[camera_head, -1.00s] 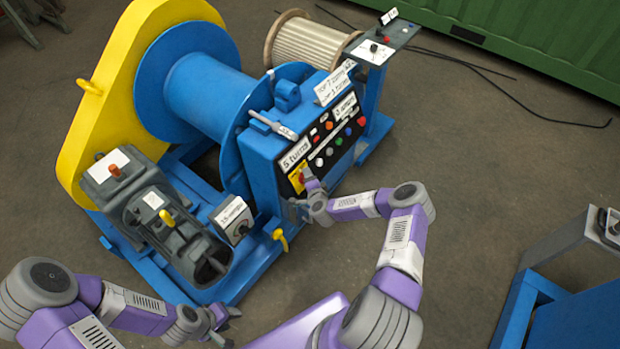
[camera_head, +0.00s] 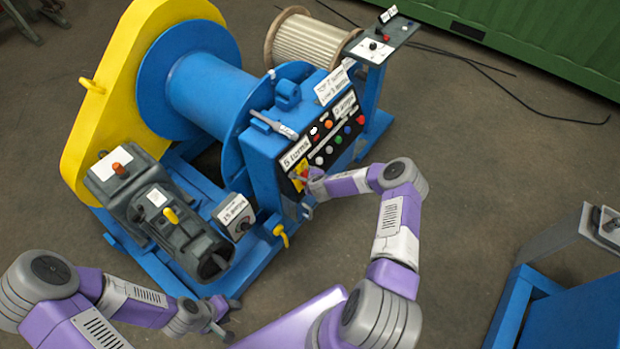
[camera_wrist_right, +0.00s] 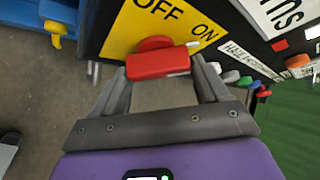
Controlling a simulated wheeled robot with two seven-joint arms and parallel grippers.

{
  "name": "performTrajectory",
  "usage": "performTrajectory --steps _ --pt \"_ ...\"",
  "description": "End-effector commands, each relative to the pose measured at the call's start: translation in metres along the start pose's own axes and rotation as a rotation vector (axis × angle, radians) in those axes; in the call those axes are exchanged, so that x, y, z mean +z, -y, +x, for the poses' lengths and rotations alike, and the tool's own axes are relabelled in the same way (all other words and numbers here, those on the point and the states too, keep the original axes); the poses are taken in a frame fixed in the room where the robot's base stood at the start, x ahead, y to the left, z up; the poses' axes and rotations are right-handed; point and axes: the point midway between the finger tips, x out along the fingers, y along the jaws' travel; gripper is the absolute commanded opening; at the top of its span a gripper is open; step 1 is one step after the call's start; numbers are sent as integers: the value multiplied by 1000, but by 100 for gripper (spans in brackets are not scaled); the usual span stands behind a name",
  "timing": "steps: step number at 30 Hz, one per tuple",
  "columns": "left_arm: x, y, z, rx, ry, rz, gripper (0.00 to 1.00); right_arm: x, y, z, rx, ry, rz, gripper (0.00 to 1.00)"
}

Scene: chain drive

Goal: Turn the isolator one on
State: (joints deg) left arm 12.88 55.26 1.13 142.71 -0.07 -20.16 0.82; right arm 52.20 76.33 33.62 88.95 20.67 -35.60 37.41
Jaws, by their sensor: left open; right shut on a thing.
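The isolator is a red rotary handle (camera_wrist_right: 163,62) on a yellow plate (camera_wrist_right: 120,38) marked OFF and ON. The plate shows small in the head view (camera_head: 299,172), at the near end of the black control panel. My right gripper (camera_wrist_right: 162,78) is shut on the red handle, a finger at each end. The handle lies nearly level across the right wrist view, with a white mark at its right end, below ON. In the head view my right gripper (camera_head: 303,179) partly covers the handle. My left gripper (camera_head: 226,321) is open and empty, low in the head view, apart from the machine.
The blue winch (camera_head: 205,95) with its yellow guard (camera_head: 95,135) fills the left. Several coloured buttons (camera_head: 330,140) sit beside the isolator on the panel. A grey motor (camera_head: 165,215) and a small switch box (camera_head: 233,216) stand nearer.

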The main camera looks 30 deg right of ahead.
Motion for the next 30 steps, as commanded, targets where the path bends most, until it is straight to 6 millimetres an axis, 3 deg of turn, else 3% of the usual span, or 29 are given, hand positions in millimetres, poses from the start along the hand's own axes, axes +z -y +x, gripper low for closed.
performTrajectory --steps 15,16,19,30 --pt "0 0 -1 0 0 0 43 -1 1 0 8 -2 15 44" --pt "0 0 -1 0 0 0 43 -1 1 0 8 -2 16 78" --pt "0 0 -1 0 0 0 43 -1 1 0 8 -1 15 94" --pt "0 -1 -2 0 0 0 43 0 0 -4 10 0 13 95"
